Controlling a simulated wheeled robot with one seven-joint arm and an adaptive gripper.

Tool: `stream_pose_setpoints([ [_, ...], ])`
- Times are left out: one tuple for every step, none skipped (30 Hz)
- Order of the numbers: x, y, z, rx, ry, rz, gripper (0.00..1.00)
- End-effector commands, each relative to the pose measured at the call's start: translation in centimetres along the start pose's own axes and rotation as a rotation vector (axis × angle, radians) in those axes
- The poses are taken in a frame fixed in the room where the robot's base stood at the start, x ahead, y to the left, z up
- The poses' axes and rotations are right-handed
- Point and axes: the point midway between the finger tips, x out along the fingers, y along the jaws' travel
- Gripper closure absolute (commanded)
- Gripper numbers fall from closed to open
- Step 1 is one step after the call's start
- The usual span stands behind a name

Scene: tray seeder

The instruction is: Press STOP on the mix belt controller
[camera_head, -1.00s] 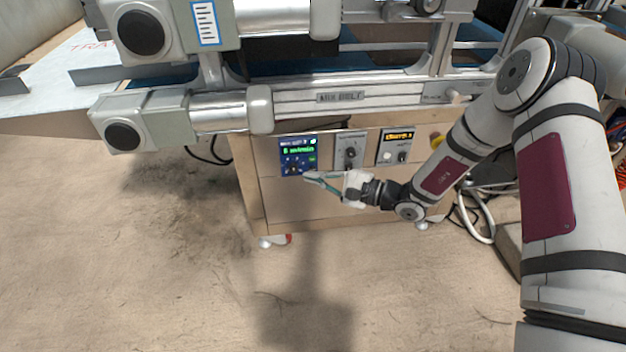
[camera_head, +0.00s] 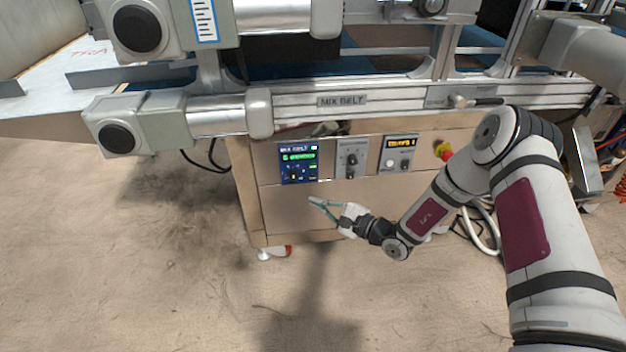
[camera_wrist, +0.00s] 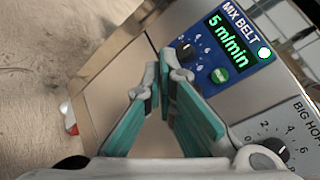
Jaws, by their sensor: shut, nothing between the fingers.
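The mix belt controller (camera_head: 299,162) is a blue panel on the front of a cabinet under the conveyor. In the wrist view the controller (camera_wrist: 228,38) shows MIX BELT, a green 5 m/min readout, a dark knob, a green button (camera_wrist: 220,75) and a round light green indicator at the right. A STOP label is not readable, and part of the panel's lower edge is near my fingers. My gripper (camera_head: 312,200) is shut and empty, below and slightly right of the controller, apart from it. Its teal fingers (camera_wrist: 160,85) point toward the cabinet.
Right of the controller are a grey knob panel (camera_head: 351,158), an orange-display panel (camera_head: 398,153) and a red and yellow emergency button (camera_head: 443,151). The conveyor's rail (camera_head: 385,100) and grey motor (camera_head: 130,122) overhang above. The floor in front is clear.

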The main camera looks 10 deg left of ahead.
Motion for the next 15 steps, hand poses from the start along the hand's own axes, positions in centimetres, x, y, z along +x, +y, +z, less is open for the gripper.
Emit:
stream_pose_setpoints([
  [0.5, -0.3, -0.4, -0.004, -0.002, -0.001, 1.0],
  [0.8, -0.5, -0.6, -0.005, -0.002, -0.002, 1.0],
  [1.2, -0.8, -0.9, -0.004, -0.001, -0.002, 1.0],
  [1.5, -0.9, -1.1, -0.005, -0.001, -0.001, 1.0],
  [1.8, -1.2, -1.4, -0.005, -0.001, -0.001, 1.0],
  [2.1, -1.4, -1.6, -0.004, -0.002, -0.002, 1.0],
  [2.4, -1.6, -1.8, -0.005, -0.002, -0.001, 1.0],
  [2.7, -1.8, -2.0, -0.004, -0.002, -0.001, 1.0],
  [3.0, -2.1, -2.2, -0.004, -0.002, -0.001, 1.0],
  [3.3, -2.2, -2.4, -0.004, -0.002, -0.001, 1.0],
  [3.5, -2.4, -2.6, -0.003, -0.002, -0.001, 1.0],
  [3.8, -2.6, -2.8, -0.003, -0.002, -0.001, 1.0],
  [4.0, -2.7, -3.0, -0.003, -0.002, -0.001, 1.0],
  [4.2, -2.9, -3.1, -0.002, -0.002, -0.001, 1.0],
  [4.4, -3.1, -3.2, -0.002, -0.001, -0.001, 1.0],
])
